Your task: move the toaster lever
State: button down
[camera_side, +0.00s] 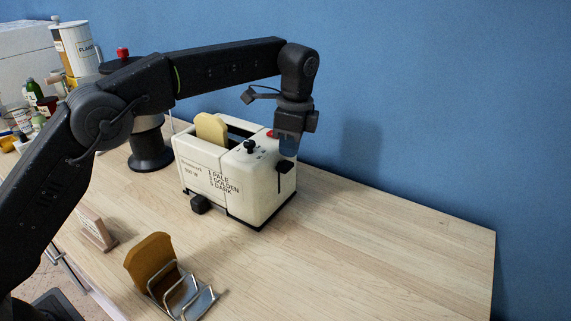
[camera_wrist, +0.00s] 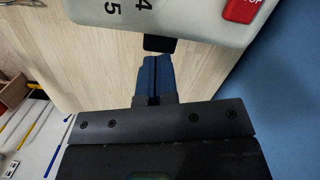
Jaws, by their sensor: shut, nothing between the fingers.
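The cream toaster (camera_side: 228,178) stands on the wooden counter, with a slice of bread (camera_side: 212,129) sticking up from its slot. Its black lever (camera_side: 286,166) is on the right-hand end face, near the top. My gripper (camera_side: 288,150) points down just above the lever at that end, fingers shut and empty. In the wrist view my gripper's blue fingers (camera_wrist: 152,75) are together, right beside the black lever (camera_wrist: 160,44) below the toaster's edge (camera_wrist: 180,14). Whether they touch the lever cannot be told. A red button (camera_wrist: 241,9) shows on the toaster top.
A metal toast rack (camera_side: 184,296) with a brown slice (camera_side: 150,260) stands at the front. A small wooden sign (camera_side: 97,230) is left of it. A blue wall (camera_side: 430,90) rises behind the toaster. The counter (camera_side: 400,240) to the right is clear.

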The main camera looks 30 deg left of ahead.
jog(key=shift+a+f, duration=0.1)
jog(key=shift+f, duration=0.9)
jog(key=shift+s+a+f, duration=0.1)
jog(key=shift+f, duration=2.1)
jog(key=shift+s+f, duration=0.1)
jog(key=shift+f, duration=2.1)
jog(key=d, duration=0.2)
jog(key=w+d, duration=0.1)
jog(key=shift+w+d+r, duration=0.1)
jog(key=shift+r, duration=0.5)
notch_tip(320, 180, up, 12)
jog(key=d, duration=0.1)
jog(key=shift+w, duration=0.2)
